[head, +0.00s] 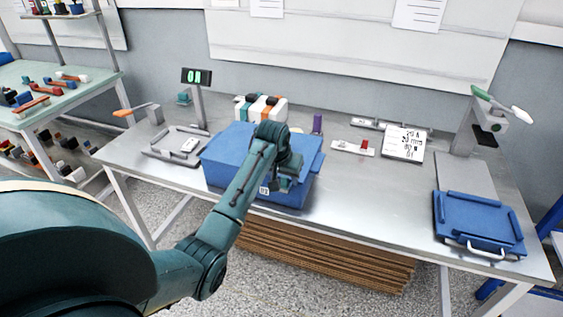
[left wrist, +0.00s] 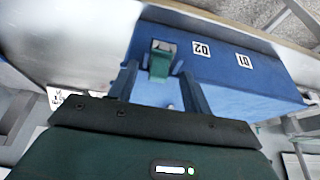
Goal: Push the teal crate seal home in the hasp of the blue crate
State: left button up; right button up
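The blue crate (head: 225,155) stands on the metal table, partly hidden behind my left arm in the head view. In the left wrist view its blue wall (left wrist: 225,75) carries white labels. The teal crate seal (left wrist: 160,62) sits at a grey hasp (left wrist: 164,46) on that wall. How deep the seal sits in the hasp I cannot tell. My left gripper (head: 284,184) is at the crate's front face. In the left wrist view the left gripper (left wrist: 160,84) has its two fingers spread apart, with the seal in line with the gap. My right gripper is not in view.
A blue tray-like lid (head: 480,222) with a handle lies at the table's right end. A press-like stand (head: 480,125) is behind it. A display post (head: 197,95) and a metal tray (head: 170,150) are left of the crate. Bare tabletop (head: 380,195) lies right of the crate.

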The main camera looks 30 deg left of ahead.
pick_arm(q)
jog(key=v, duration=1.3)
jog(key=shift+d, duration=0.2)
jog(key=shift+f, duration=0.1)
jog(key=s+d+f+m+t, duration=0.2)
jog(key=s+d+f, duration=0.2)
jog(key=f, duration=0.6)
jog(key=s+d+f+m+t, duration=0.1)
jog(key=s+d+f+m, duration=0.2)
jog(key=f, duration=0.7)
jog(key=s+d+f+t+h, duration=0.1)
jog(key=s+d+f+h, duration=0.1)
jog(key=s+d, duration=0.3)
jog(key=s+d+f+t+h, duration=0.1)
jog(key=s+d+f, duration=0.3)
jog(key=s, duration=0.7)
jog(key=shift+s+d+m+t+h, duration=0.15)
jog(key=shift+d+m+t+h, duration=0.2)
jog(key=shift+d, duration=0.85)
